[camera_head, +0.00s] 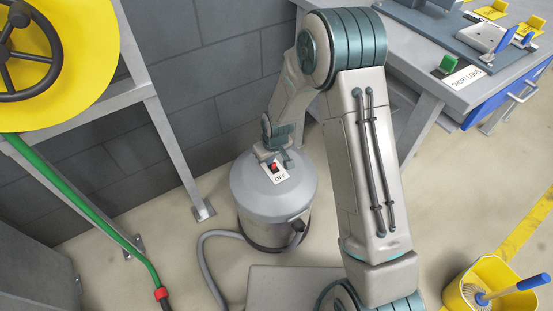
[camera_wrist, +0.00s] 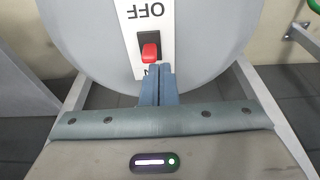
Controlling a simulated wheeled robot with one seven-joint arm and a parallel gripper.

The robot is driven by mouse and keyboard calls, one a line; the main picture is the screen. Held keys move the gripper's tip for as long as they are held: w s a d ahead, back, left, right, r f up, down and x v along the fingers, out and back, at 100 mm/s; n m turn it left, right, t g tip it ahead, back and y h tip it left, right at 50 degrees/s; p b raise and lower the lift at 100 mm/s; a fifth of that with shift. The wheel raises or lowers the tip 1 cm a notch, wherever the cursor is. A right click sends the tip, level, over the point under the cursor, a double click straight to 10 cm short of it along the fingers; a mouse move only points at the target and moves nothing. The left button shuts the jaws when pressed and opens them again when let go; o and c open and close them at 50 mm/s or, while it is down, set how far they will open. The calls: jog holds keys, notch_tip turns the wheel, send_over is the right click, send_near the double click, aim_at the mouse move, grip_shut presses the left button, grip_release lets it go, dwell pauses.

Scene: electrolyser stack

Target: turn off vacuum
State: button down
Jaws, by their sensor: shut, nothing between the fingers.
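The vacuum (camera_head: 262,205) is a grey drum on the floor, with a hose at its front. On its lid is a white label plate reading OFF (camera_head: 281,177) and a red switch (camera_head: 274,167). In the wrist view the red switch (camera_wrist: 150,53) sits in a black housing, with the OFF text (camera_wrist: 146,11) beyond it, upside down. My gripper (camera_wrist: 159,68) is shut and empty, its fingertips just beside the switch's near end, covering part of the label. Whether they touch the switch I cannot tell. In the head view my gripper (camera_head: 272,160) is over the lid.
A workbench (camera_head: 465,95) with a green button (camera_head: 450,63) stands at the right. A metal frame with a yellow disc (camera_head: 90,60) and handwheel, and a green hose (camera_head: 80,205), are at the left. A yellow bucket (camera_head: 490,280) with a brush stands front right. A wall is behind.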

jog(key=shift+d, duration=0.25)
jog(key=shift+w+d+r, duration=0.1)
jog(key=shift+d+r, duration=0.1)
jog(key=shift+d, duration=0.1)
jog(key=shift+r+p, duration=0.55)
jog(key=shift+r, duration=0.1)
jog(key=shift+a, duration=0.1)
